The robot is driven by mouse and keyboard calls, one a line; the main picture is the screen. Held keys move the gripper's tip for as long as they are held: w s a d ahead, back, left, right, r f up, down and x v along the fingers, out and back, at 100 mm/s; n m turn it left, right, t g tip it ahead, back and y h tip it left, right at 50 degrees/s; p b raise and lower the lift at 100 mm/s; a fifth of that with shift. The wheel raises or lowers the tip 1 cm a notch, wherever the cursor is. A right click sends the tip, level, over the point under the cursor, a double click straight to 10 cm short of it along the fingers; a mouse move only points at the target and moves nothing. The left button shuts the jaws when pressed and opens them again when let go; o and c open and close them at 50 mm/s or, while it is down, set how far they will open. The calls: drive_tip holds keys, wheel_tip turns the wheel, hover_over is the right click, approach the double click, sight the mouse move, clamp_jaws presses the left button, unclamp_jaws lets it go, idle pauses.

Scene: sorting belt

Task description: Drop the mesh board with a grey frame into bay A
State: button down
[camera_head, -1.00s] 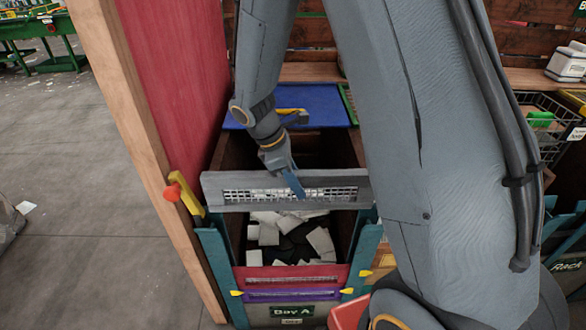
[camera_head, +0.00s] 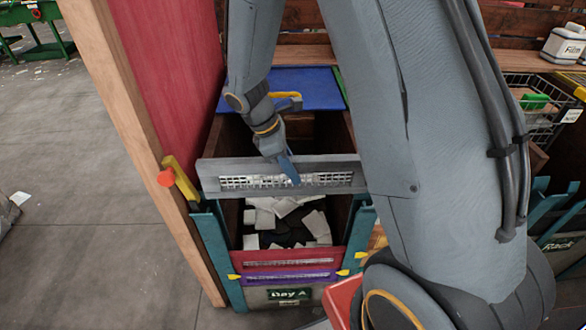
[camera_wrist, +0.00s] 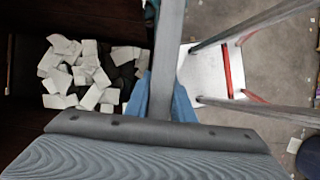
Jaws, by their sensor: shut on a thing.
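The mesh board with a grey frame (camera_head: 209,179) is held level on its edge across the upper part of bay A in the head view. My gripper (camera_head: 290,172) is shut on the board near its middle, with blue fingers on its upper edge. In the wrist view the board shows as a narrow grey bar (camera_wrist: 168,60) between the blue fingers (camera_wrist: 168,103). Bay A (camera_head: 289,294) has its name on the front; its open top lies under and behind the board. I cannot tell whether the board's ends touch the teal posts (camera_head: 218,260).
Red (camera_head: 292,255) and purple (camera_head: 290,276) slatted boards sit at the bay's front between the teal posts. White and dark pieces (camera_head: 285,215) lie inside. A tall red panel (camera_head: 160,80) and yellow bracket (camera_head: 182,178) stand left; a wire basket (camera_head: 540,115) is right.

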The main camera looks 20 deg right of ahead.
wheel_tip(320, 180, down, 31)
drive_tip(key=b, duration=2)
drive_tip(key=shift+f+b, duration=0.15)
drive_tip(key=shift+b, duration=0.2)
drive_tip(key=shift+f+b, duration=0.45)
drive_tip(key=shift+f, duration=0.1)
drive_tip(key=c, duration=1.4)
unclamp_jaws()
drive_tip(key=shift+c, duration=0.2)
drive_tip(key=v, duration=0.8)
